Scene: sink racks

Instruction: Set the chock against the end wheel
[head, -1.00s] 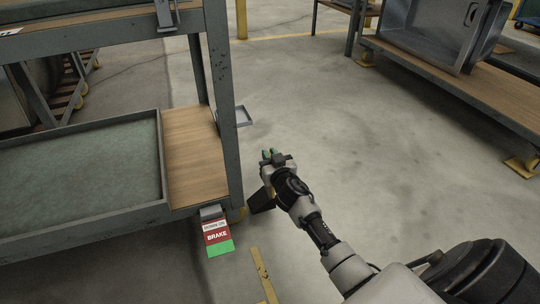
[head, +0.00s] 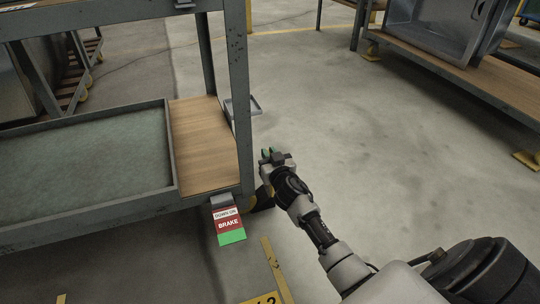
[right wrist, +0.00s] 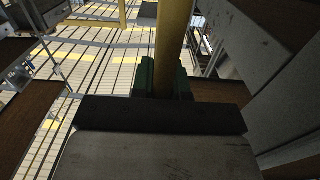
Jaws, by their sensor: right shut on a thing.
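The chock (head: 262,199) is a dark block low on the floor, right at the foot of the rack's near right leg in the head view. My right gripper (head: 268,154), with green fingertips, is above it and shut on a yellow upright handle (right wrist: 172,45), which stands between the green fingers in the right wrist view. The end wheel is mostly hidden behind the leg and the chock, so I cannot tell whether chock and wheel touch. My left gripper is not in view.
The rack (head: 240,110) has a lower wooden shelf (head: 203,140) with a grey tray (head: 95,160). A red and green brake tag (head: 229,226) hangs at its corner. Another rack (head: 465,80) with a steel sink stands at the right. Open floor lies between.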

